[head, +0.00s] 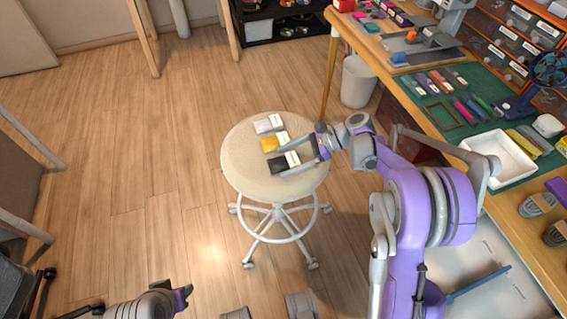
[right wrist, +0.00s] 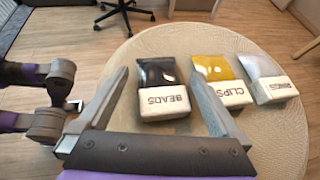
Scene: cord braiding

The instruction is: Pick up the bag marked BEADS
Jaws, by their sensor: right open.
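The bag marked BEADS is black with a white label block; it lies on a round stool, nearest of three bags in the head view (head: 278,165). In the right wrist view the BEADS bag (right wrist: 163,100) shows between my fingers, its label readable. My right gripper (head: 284,161) is open above the stool, its fingers on either side of the BEADS bag; it also shows in the right wrist view (right wrist: 158,76). I cannot tell how high the fingertips are above the seat. My left gripper (head: 183,296) is at the bottom edge, away from the stool; its opening is unclear.
A yellow CLIPS bag (right wrist: 224,82) lies close beside the BEADS bag, with a silver bag marked RINGS (right wrist: 266,77) beyond it. The pale round stool seat (head: 238,172) has bare room on its left. A cluttered workbench (head: 355,50) stands at the right.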

